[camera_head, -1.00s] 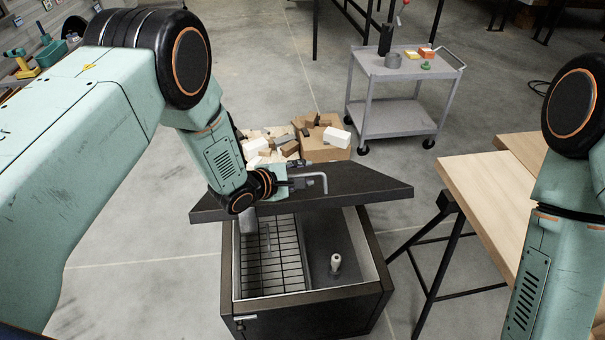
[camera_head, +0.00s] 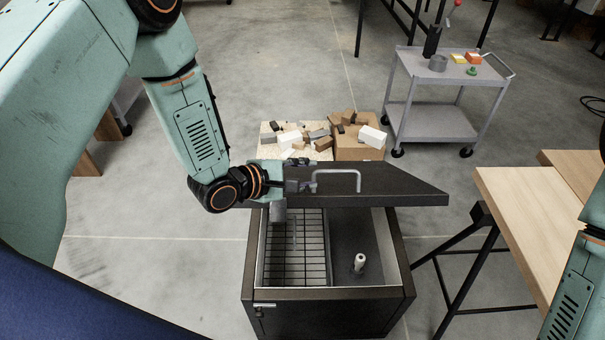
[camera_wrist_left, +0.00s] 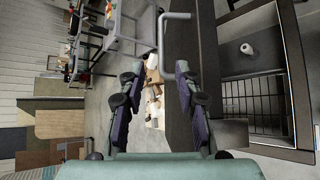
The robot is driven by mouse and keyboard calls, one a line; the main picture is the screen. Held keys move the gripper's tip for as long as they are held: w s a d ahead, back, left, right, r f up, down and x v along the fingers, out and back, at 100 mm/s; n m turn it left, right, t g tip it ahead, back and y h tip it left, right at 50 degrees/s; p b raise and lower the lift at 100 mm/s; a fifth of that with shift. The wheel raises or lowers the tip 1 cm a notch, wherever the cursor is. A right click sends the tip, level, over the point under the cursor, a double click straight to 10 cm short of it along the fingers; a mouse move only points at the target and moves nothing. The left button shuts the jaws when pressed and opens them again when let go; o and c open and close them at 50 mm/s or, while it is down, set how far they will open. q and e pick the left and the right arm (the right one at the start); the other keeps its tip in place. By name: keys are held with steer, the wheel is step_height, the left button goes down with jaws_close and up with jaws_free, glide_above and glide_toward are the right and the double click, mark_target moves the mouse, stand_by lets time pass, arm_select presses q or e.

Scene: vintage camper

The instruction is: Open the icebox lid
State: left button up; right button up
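The icebox (camera_head: 345,320) is a dark open-topped box with a wire rack and a small white-topped bottle inside. Its dark lid (camera_head: 405,188) is raised and slanted above the back of the opening. The lid's grey bar handle (camera_head: 337,173) is on its upper face; it also shows in the left wrist view (camera_wrist_left: 163,40). My left gripper (camera_head: 303,180) is just left of the handle, close to the lid. In the left wrist view its two fingers (camera_wrist_left: 158,85) are spread, with the handle beyond their tips and not held. My right gripper is out of view.
A wooden-topped table (camera_head: 525,215) stands to the right of the icebox. Boxes of blocks (camera_head: 357,150) stand behind the lid. A grey cart (camera_head: 430,125) is at the back right. The floor left of the icebox is clear.

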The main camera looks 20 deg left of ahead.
arm_select(q)
steer(key=shift+s+a+r, duration=0.15)
steer(key=shift+s+r, duration=0.05)
steer(key=shift+s, duration=0.05)
steer(key=shift+c, duration=0.3)
